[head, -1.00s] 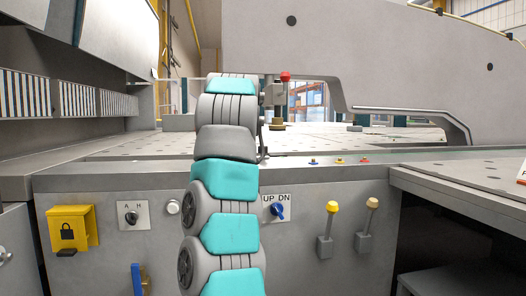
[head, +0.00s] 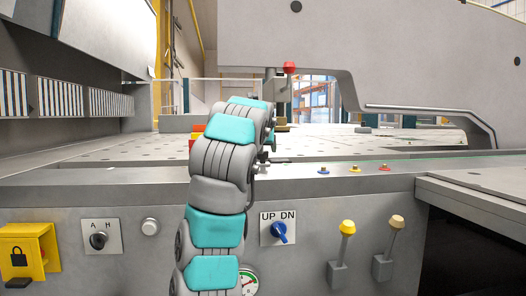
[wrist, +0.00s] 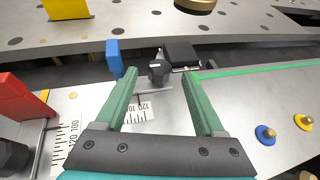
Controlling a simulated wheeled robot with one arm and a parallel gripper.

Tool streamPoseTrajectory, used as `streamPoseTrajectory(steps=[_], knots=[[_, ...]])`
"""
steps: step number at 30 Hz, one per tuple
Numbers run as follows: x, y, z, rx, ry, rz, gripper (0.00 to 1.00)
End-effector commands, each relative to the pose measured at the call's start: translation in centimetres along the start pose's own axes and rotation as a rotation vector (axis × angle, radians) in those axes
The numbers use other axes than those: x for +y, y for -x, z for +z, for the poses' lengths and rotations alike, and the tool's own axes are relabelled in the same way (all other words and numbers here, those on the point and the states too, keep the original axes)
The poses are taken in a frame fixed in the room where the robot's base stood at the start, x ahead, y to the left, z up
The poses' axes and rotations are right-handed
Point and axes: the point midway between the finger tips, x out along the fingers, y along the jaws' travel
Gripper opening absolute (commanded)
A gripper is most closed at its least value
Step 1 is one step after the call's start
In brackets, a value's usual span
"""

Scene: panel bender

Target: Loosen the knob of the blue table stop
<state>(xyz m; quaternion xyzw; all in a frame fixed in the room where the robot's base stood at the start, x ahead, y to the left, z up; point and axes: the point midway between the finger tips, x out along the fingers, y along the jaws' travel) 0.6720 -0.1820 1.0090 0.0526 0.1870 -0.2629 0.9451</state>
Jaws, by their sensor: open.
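In the wrist view, a small blue block (wrist: 114,58) of the table stop stands at the table edge. To its right is a dark knob (wrist: 157,72), with a black block (wrist: 181,54) behind it. My gripper (wrist: 160,76) has two green fingers spread apart, with nothing held. The knob shows between and just beyond the fingertips; contact cannot be told. In the head view my own arm hides the gripper, the blue stop and its knob.
A red block (wrist: 22,98) with a dark knob (wrist: 12,156) stands left of my gripper. A yellow block (wrist: 67,8) is farther back. A scale (wrist: 139,113) lies under the fingers. Blue-ringed and yellow buttons (wrist: 265,134) are at right. The perforated table (head: 340,142) is mostly clear.

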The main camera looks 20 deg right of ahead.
Motion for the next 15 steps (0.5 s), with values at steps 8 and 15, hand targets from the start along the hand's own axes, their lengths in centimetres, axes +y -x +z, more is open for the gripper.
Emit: streamPoseTrajectory(steps=[8, 15], knots=[[0.0, -3.9, 0.0, 0.003, 0.002, -0.002, 0.71], [0.0, -4.9, 0.0, 0.001, 0.001, 0.001, 0.71]])
